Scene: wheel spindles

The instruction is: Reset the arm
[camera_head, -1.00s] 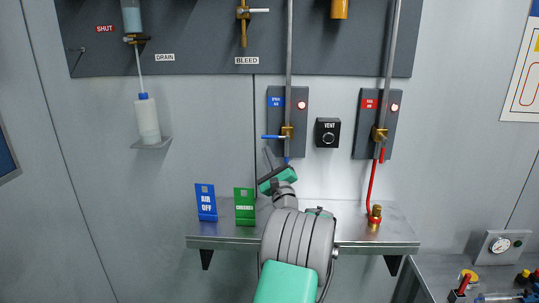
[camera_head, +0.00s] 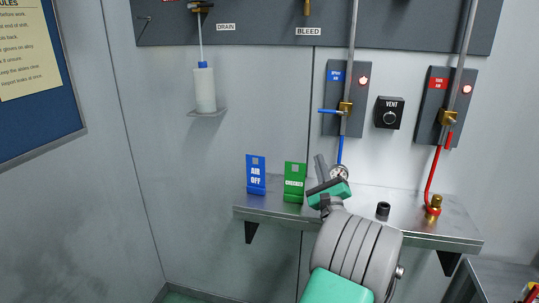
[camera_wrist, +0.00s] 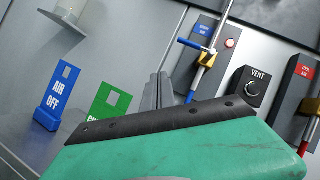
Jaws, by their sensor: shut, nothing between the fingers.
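My gripper (camera_head: 319,162) is in front of the wall, just above the shelf, with its grey fingers pointing up and slightly left. The fingers are together and hold nothing. In the wrist view the fingers (camera_wrist: 158,92) rise behind the black-edged green housing, which hides their lower part. My arm reaches up from the bottom of the head view and covers part of the shelf's front edge. The gripper is left of the blue hose (camera_head: 340,150) in the head view; I cannot tell the depth gap between them.
The shelf (camera_head: 460,228) carries a blue AIR OFF sign (camera_head: 256,175), a green sign (camera_head: 294,182), a black cap (camera_head: 383,209) and a brass fitting (camera_head: 433,209) with a red hose. Above are a blue-handled valve (camera_head: 345,108), the VENT knob (camera_head: 389,113) and a white bottle (camera_head: 204,89).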

